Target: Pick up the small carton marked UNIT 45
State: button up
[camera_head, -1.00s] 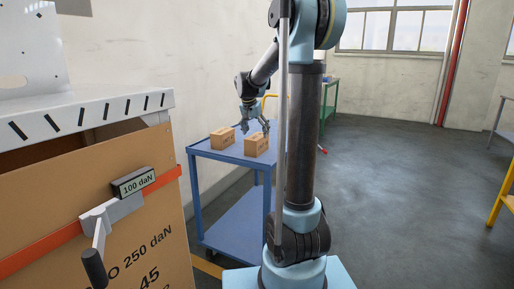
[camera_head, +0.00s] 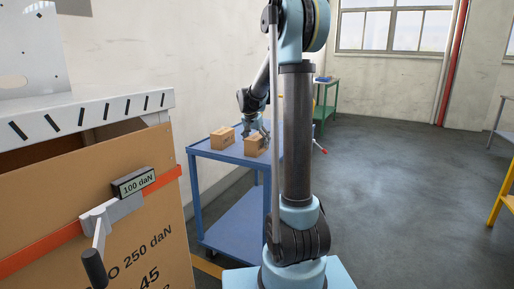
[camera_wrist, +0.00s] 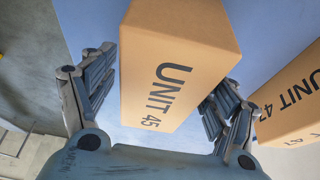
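The tan carton marked UNIT 45 (camera_wrist: 175,70) fills the middle of the wrist view, with its printed face toward the camera. My gripper (camera_wrist: 155,105) is open, one finger on each side of this carton. The left finger stands apart from it; the right finger is close to its edge, and contact cannot be told. In the head view my gripper (camera_head: 257,128) is low over the right-hand carton (camera_head: 253,148) on the blue cart (camera_head: 228,154), partly covering it. The print there is too small to read.
A large cardboard box (camera_head: 60,225) with an orange band stands at the front left.

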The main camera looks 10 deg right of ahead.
jog(key=c, duration=1.2)
jog(key=shift+c, duration=0.2)
